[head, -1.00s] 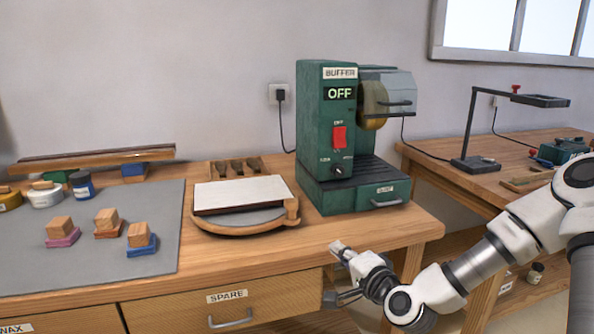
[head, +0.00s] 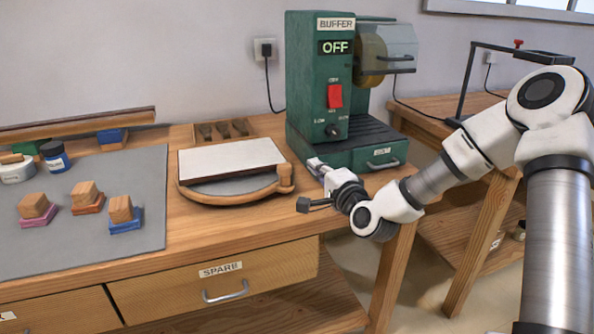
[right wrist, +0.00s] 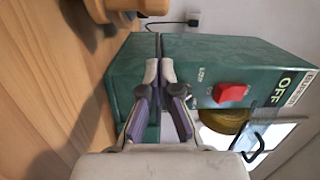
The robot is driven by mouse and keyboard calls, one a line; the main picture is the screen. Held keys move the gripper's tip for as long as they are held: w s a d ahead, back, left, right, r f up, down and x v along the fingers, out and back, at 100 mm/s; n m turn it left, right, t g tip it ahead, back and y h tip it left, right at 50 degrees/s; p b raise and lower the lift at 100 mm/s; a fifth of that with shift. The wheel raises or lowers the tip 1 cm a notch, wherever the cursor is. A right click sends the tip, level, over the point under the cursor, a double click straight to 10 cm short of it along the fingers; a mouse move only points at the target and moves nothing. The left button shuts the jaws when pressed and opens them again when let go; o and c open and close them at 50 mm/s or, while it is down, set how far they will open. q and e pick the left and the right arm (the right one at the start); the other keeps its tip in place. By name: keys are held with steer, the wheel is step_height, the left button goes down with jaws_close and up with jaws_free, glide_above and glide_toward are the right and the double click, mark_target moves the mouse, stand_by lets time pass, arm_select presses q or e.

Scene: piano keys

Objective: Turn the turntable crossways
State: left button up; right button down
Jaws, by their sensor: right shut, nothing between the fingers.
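The turntable (head: 215,195) sits on the workbench as a low round wooden base with a grey top and a wooden knob (head: 285,180) at its right. A pale rectangular slab (head: 230,157) lies on it, long side running left to right. My right gripper (head: 316,166) is shut and empty, just right of the knob and in front of the buffer, apart from the knob. In the right wrist view the shut fingertips (right wrist: 158,72) show before the green buffer, with part of the wooden turntable (right wrist: 110,10) at the top edge. My left gripper is out of view.
The green buffer (head: 312,85), reading OFF, stands right behind my right gripper. A rack of tools (head: 225,130) lies behind the turntable. A grey mat (head: 80,230) with several wooden-handled blocks is at the left. Bare bench top lies in front of the turntable.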

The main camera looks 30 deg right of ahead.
steer(key=w, duration=0.4)
steer(key=shift+d+f, duration=0.1)
steer(key=shift+d, duration=0.15)
steer(key=a, duration=0.2)
steer(key=s+a+b, duration=0.1)
steer(key=a, duration=0.1)
